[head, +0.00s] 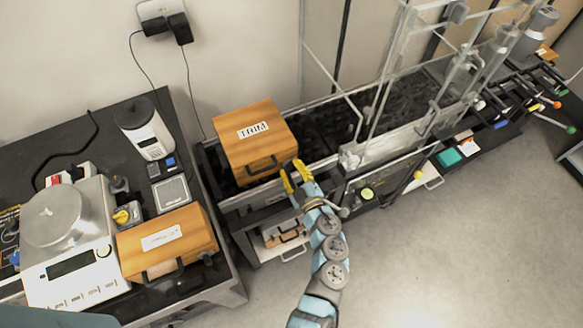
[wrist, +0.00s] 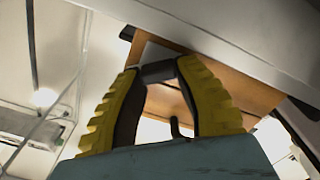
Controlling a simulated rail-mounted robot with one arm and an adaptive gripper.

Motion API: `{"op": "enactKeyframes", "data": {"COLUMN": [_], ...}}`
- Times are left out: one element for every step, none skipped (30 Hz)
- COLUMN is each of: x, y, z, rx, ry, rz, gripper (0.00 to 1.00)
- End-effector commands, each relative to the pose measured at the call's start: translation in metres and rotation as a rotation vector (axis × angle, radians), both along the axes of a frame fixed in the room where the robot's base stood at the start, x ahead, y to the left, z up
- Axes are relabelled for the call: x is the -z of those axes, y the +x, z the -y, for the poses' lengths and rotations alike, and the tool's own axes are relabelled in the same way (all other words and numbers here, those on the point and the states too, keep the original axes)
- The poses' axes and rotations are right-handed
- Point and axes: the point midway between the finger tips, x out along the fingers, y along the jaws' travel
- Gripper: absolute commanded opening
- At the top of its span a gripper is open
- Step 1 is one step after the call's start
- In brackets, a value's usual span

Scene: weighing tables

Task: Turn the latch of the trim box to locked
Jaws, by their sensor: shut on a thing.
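The trim box (head: 252,153), a wooden box labelled TRIM with a dark handle on its front, stands on the dark table left of the glass enclosure. My gripper (head: 295,178) has yellow ribbed fingers and is at the box's right front corner. In the wrist view, my gripper (wrist: 158,73) is shut on a small dark piece (wrist: 158,72), which looks like the latch; the box's wood (wrist: 166,103) shows behind it. The fingers hide the latch in the head view, and I cannot tell which way it is turned.
Another wooden box (head: 187,239) stands at the left beside a balance (head: 65,268) with a round metal pan. A glass-framed enclosure (head: 375,115) rises close to the right of the trim box. Open floor (head: 430,260) lies in front.

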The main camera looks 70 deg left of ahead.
Motion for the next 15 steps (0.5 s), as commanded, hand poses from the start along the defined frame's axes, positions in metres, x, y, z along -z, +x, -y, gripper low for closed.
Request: {"op": "enactKeyframes", "data": {"x": [0.0002, 0.0002, 0.0002, 0.0002, 0.0001, 0.0001, 0.0001, 0.0001, 0.0002, 0.0002, 0.0002, 0.0002, 0.0002, 0.0002, 0.0002], "y": [0.0000, 0.0000, 0.0000, 0.0000, 0.0001, 0.0001, 0.0001, 0.0001, 0.0001, 0.0002, 0.0002, 0.0002, 0.0002, 0.0002, 0.0001], "z": [0.0000, 0.0000, 0.0000, 0.0000, 0.0000, 0.0000, 0.0000, 0.0000, 0.0000, 0.0001, 0.0001, 0.0000, 0.0000, 0.0000, 0.0000], "rx": [0.000, 0.000, 0.001, 0.001, 0.001, 0.001, 0.001, 0.001, 0.001, 0.001, 0.001, 0.001, 0.001, 0.001, 0.001], "ry": [0.000, 0.000, 0.000, 0.000, 0.000, 0.000, 0.000, 0.000, 0.000, 0.000, 0.000, -0.001, -0.001, -0.001, -0.001], "rz": [0.003, 0.004, 0.005, 0.005, 0.006, 0.005, 0.005, 0.005, 0.005, 0.005, 0.005, 0.004, 0.004, 0.004, 0.004], "gripper": [0.00, 0.00, 0.00, 0.00, 0.00, 0.00, 0.00, 0.00, 0.00, 0.00, 0.00, 0.42, 0.50, 0.59, 0.63]}}
